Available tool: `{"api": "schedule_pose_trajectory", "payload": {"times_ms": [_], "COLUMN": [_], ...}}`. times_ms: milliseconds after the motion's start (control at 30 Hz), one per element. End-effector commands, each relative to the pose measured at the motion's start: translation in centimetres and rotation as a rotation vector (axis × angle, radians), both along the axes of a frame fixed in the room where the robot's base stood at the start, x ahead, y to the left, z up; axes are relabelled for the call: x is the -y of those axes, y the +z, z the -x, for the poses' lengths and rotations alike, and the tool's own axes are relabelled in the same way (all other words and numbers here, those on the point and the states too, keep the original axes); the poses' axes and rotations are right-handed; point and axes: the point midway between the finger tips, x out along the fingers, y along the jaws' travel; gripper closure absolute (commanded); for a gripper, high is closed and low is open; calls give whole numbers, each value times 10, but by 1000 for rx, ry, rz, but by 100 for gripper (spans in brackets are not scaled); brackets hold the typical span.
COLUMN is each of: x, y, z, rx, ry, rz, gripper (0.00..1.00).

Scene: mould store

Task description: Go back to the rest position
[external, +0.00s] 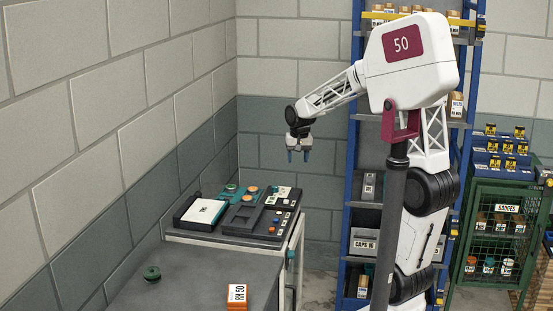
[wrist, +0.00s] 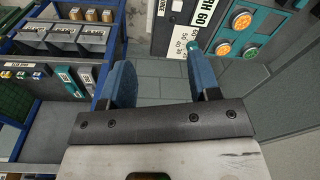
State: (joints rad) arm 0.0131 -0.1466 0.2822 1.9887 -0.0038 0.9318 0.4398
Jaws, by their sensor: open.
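My gripper (external: 299,155) hangs from my raised arm, fingers down, in the air in front of the block wall. It is above and to the right of the panel on the bench's far end. In the wrist view my gripper (wrist: 165,85) shows two blue fingers set wide apart with only floor tiles between them. It is open and empty, and touches nothing.
A dark panel (external: 236,222) with knobs and a white-topped box (external: 200,211) sit on the grey bench (external: 195,270). A green disc (external: 151,273) and an orange block (external: 237,297) lie nearer. Blue shelving (external: 353,190) and a green cage (external: 500,235) stand right.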

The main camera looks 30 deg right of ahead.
Motion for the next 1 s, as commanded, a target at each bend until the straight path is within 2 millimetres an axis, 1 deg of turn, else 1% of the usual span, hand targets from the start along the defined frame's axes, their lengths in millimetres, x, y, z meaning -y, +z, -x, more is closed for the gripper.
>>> {"api": "schedule_pose_trajectory", "payload": {"times_ms": [33, 133, 300, 467, 700, 1000], "x": [0, -1, -2, -2, -3, -4], "y": [6, 16, 28, 35, 38, 29], "z": [15, 42, 88, 131, 195, 272], "rx": [8, 20, 41, 60, 87, 121], "ry": [17, 52, 112, 168, 251, 354], "rz": [2, 6, 14, 23, 37, 57], "gripper": [44, 44, 44, 44, 44, 44]}}
